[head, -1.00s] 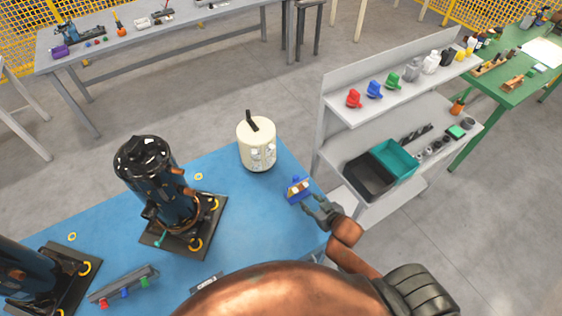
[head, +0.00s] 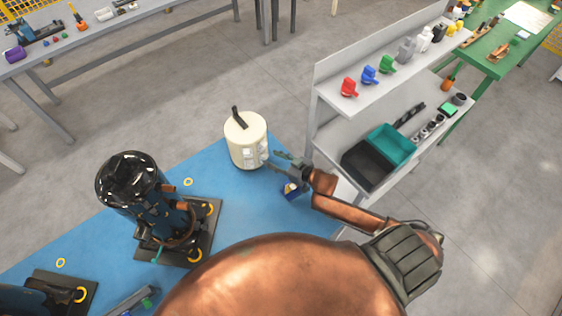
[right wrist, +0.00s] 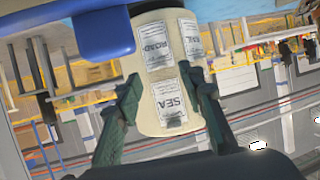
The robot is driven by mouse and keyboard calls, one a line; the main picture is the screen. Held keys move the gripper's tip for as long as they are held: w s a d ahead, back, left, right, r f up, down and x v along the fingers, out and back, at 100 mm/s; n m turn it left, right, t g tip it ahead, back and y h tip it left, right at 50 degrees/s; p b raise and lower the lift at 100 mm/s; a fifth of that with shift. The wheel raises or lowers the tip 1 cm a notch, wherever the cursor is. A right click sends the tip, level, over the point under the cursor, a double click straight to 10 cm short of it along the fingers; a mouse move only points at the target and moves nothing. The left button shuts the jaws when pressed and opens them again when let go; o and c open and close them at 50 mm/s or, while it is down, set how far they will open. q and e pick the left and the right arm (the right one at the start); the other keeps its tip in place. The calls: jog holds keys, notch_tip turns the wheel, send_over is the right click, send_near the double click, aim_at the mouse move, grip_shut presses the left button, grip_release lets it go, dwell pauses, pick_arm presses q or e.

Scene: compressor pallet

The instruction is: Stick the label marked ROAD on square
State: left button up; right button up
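A cream cylinder (head: 240,145) with a black handle on top stands on the blue table, with pale labels on its side. In the right wrist view the cylinder (right wrist: 150,121) carries labels reading ROAD (right wrist: 154,46), RAIL (right wrist: 191,38) and SEA (right wrist: 171,103). My right gripper (head: 274,161) is beside the cylinder's label side. In the right wrist view its two fingers are apart, with the labels showing between and beyond them; I cannot tell whether they touch the cylinder. I cannot make out a square for the label. My left gripper is out of view.
A small blue holder (head: 291,192) sits under my right gripper on the blue table (head: 250,215). A black compressor (head: 130,190) stands to the left. A grey shelf (head: 325,125) with colored parts and bins (head: 398,143) is close on the right.

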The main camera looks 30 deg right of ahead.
aim_at(265, 156)
jog(key=shift+x, duration=1.2)
jog(key=shift+w+a+f, duration=0.1)
jog(key=shift+w, duration=0.1)
jog(key=shift+w+f, duration=0.1)
jog(key=shift+w, duration=0.05)
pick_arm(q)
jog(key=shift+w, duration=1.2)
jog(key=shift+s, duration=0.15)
pick_arm(e)
jog(key=shift+c, duration=0.7)
jog(key=c, duration=0.5)
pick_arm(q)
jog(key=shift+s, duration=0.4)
pick_arm(e)
grip_shut()
